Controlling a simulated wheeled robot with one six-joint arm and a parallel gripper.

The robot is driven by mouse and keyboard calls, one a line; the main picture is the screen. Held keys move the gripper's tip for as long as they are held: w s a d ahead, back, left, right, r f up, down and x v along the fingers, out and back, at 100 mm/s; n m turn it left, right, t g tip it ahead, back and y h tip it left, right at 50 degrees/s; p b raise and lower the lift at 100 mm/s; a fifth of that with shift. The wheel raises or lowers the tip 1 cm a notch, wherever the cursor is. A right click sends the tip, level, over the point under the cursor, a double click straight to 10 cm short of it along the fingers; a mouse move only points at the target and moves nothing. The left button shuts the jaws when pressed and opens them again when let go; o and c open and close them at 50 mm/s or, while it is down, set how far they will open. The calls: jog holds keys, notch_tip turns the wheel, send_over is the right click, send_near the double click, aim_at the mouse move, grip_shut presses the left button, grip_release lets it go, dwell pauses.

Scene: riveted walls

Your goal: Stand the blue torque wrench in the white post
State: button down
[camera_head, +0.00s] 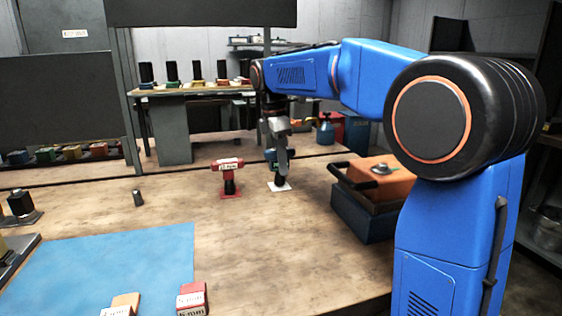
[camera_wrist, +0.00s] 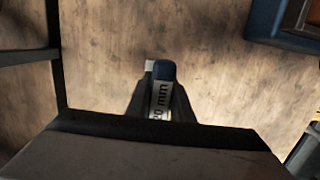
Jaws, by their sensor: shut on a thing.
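My gripper (camera_head: 281,160) is shut on the blue torque wrench (camera_head: 269,155), whose blue head shows only in part behind the fingers. In the wrist view the wrench's blue end (camera_wrist: 164,71) and a pale label reading "20 mm" show between the dark fingers (camera_wrist: 162,105). The white post (camera_head: 281,187) shows as a white square base with a dark upright directly below my gripper. A white corner shows beside the blue end in the wrist view (camera_wrist: 149,65). I cannot tell whether the wrench's lower end is inside the post or just above it.
A red wrench (camera_head: 228,166) stands in a red-based post close on the left. An orange-topped case (camera_head: 374,180) with dark handles sits to the right.

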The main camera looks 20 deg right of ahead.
jog(key=shift+f, duration=0.35)
jog(key=c, duration=1.5)
grip_release()
